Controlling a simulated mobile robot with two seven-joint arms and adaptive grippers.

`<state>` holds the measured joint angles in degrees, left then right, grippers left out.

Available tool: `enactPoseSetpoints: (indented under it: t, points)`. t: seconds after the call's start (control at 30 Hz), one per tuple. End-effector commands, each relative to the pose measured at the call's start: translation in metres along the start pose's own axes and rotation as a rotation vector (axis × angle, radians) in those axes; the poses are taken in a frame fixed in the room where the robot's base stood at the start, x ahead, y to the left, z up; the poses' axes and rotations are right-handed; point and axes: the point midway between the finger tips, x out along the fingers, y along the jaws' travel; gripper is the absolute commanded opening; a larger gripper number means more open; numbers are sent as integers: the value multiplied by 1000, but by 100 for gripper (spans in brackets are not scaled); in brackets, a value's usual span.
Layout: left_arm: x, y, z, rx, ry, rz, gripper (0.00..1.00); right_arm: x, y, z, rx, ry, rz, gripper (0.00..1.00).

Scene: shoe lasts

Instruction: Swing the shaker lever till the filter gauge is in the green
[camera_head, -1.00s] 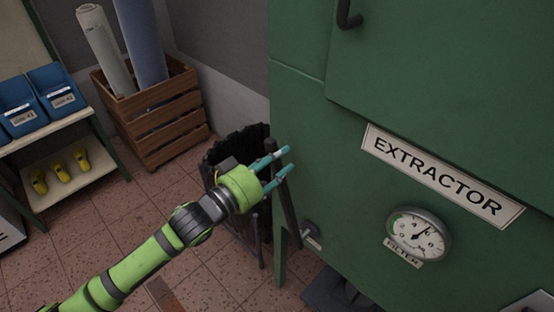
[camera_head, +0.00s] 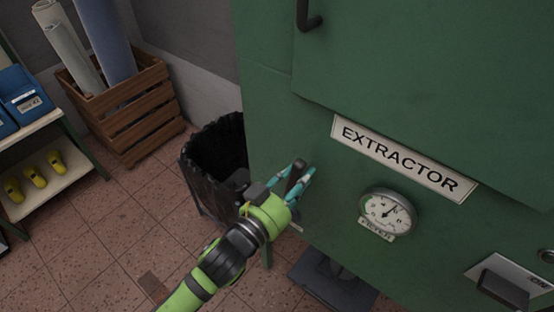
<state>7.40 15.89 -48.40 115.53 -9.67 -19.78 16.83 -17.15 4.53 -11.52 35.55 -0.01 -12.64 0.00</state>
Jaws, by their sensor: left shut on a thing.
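The green extractor cabinet (camera_head: 300,130) fills the right half of the view. Its round filter gauge (camera_head: 388,213) has a white dial, and its dark needle points to the upper right. A green band shows faintly along the dial's left side; the needle is away from it. My left gripper (camera_head: 301,184) is shut on the dark shaker lever (camera_head: 296,177) in front of the cabinet's left part. The lever's upper end shows between the teal fingers; its lower part is hidden behind the gripper. My right gripper is not in view.
A black bin (camera_head: 205,165) stands left of the cabinet, close to my left arm. A wooden crate with rolls (camera_head: 130,115) and a shelf with blue bins (camera_head: 25,95) are farther left. A dark pedal-like block (camera_head: 330,280) lies at the cabinet's foot.

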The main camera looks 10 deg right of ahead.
Motion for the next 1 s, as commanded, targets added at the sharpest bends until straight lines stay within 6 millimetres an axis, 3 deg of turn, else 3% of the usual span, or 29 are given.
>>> enactPoseSetpoints:
  t: [0.1, 0.3, 0.87, 0.9, 0.93, 1.0]
  points:
    - [0, 20, 0, 67, 3, 0, 0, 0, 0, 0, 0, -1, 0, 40]
    - [0, 40, 3, 147, 4, 0, 0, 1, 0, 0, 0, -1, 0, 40]
    - [0, 50, 6, 191, 3, 3, 0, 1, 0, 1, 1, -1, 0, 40]
    - [0, 50, 6, 192, 3, 4, 45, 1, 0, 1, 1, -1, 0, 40]
    - [0, 50, 6, 191, 3, 4, 57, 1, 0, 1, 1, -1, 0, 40]
    - [0, 50, 6, 189, 2, 4, 62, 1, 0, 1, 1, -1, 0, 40]
